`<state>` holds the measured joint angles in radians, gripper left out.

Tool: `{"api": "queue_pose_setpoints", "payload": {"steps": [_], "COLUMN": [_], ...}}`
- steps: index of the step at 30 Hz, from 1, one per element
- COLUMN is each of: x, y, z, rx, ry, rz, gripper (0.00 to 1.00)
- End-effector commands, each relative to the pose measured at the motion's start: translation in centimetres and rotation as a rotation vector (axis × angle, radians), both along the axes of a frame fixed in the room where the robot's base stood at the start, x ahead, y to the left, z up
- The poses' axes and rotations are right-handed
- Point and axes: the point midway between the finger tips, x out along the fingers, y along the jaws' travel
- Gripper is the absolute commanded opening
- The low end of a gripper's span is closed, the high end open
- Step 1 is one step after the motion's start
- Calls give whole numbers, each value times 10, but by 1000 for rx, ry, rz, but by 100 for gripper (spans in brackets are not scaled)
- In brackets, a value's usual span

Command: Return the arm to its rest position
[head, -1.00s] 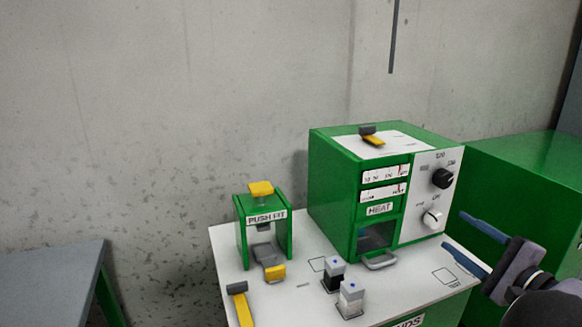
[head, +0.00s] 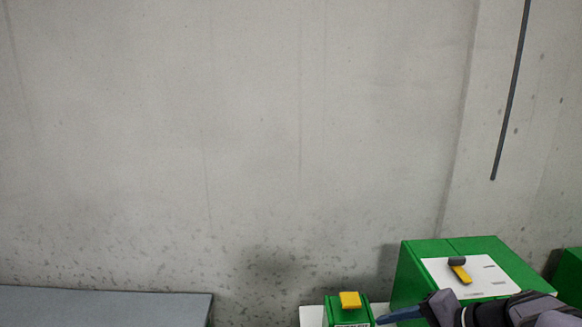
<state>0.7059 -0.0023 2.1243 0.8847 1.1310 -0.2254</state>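My gripper (head: 400,315) is at the bottom edge of the head view, right of centre, in front of the green heat box. One blue-grey finger shows, pointing left toward the push-fit press. The other finger is not visible, so the opening cannot be judged. My dark wrist and forearm reach in from the lower right corner. No blue cable is in view.
The green heat box (head: 418,265) stands at lower right, with a yellow and grey part (head: 460,270) on its white top. Left of it is the green press with a yellow button (head: 350,300). A grey table (head: 100,305) is at lower left. A dark rod or cable (head: 510,95) hangs before the wall.

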Motion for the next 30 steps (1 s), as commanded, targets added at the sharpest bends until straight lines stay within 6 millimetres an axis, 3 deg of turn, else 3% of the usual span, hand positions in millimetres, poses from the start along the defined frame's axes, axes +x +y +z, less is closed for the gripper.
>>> {"api": "queue_pose_setpoints", "payload": {"steps": [1, 6, 15, 22, 30], "x": [-10, -54, -120, -139, -143], "y": [19, 56, 78, 79, 78], "z": [14, 10, 28, 41, 41], "rx": [-40, -216, -558, -722, -768], "ry": [49, 192, 291, 273, 260], "rz": [63, 269, 647, 834, 884], "gripper": [53, 53, 53, 53, 53]}}
